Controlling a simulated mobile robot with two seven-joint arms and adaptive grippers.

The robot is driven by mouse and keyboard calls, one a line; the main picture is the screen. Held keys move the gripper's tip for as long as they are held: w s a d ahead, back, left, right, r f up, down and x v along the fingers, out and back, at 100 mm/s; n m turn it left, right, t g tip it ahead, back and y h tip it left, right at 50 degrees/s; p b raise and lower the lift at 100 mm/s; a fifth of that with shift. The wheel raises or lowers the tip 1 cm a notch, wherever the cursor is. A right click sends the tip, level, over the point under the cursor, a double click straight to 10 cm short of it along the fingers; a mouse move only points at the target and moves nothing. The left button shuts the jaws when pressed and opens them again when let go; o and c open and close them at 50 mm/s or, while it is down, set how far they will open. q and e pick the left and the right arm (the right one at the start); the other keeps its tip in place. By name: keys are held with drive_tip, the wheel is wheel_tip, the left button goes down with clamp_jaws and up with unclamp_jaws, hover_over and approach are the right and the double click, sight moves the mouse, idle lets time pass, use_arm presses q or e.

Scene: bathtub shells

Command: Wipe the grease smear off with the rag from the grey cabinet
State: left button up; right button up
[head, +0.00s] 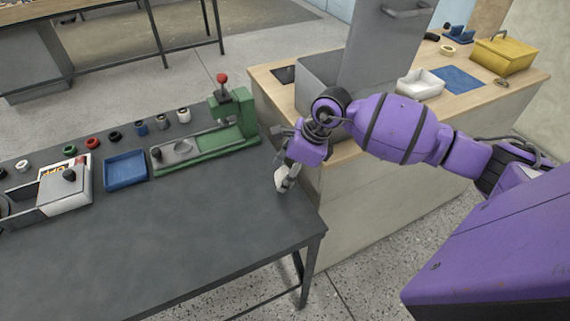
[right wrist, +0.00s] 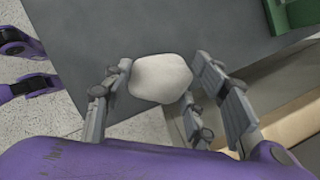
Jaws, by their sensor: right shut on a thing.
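My right gripper (head: 284,172) is shut on the rag, over the right end of the dark workbench (head: 200,225). The rag (right wrist: 160,78) is a small whitish piece between the fingers in the right wrist view; part of it also shows in the head view (head: 281,179). I cannot tell whether it touches the bench top. The grey cabinet (head: 318,72) stands on the wooden counter behind my right arm, its door (head: 375,50) swung open. Its inside is mostly hidden. I cannot make out a grease smear in either view. My left gripper is not in view.
A green press (head: 235,118) with a red knob stands just left of my right gripper. A blue tray (head: 125,169), a white box (head: 65,190) and several coloured rings lie farther left. The front of the bench is clear. A yellow toolbox (head: 502,55) and white bin (head: 420,83) stand on the counter.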

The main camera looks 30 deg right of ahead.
wheel_tip(320, 180, up, 2)
drive_tip(key=shift+d, duration=0.15)
drive_tip(key=shift+r+p, duration=0.4)
drive_tip(key=shift+r, duration=0.1)
